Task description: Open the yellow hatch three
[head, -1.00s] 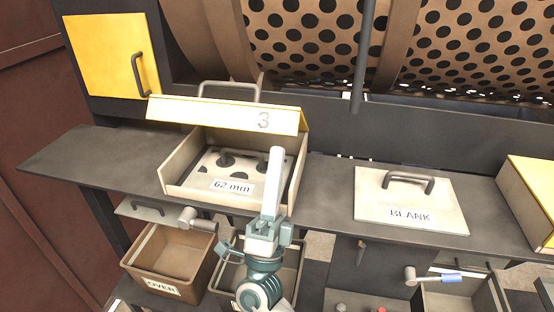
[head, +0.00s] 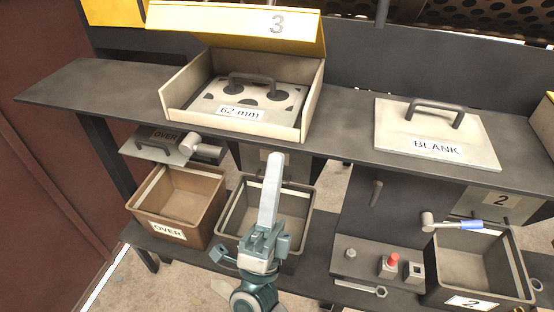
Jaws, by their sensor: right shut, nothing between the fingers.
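The yellow hatch three (head: 235,27) is a lid marked "3", raised and tilted open above a pale box (head: 178,98) on the dark shelf. Inside the box lies a perforated plate (head: 252,97) with a dark handle and a "62 mm" label. My right gripper (head: 273,160) is shut and empty. It shows below and in front of the box, over the grey bin, apart from the hatch. My left gripper is not in view.
A "BLANK" plate (head: 425,138) with a handle lies on the shelf (head: 345,115) at right. Below are a brown "OVER" bin (head: 160,228), a grey bin (head: 302,204) and a bin marked "2" (head: 470,262). A wrench (head: 360,288) lies between the bins.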

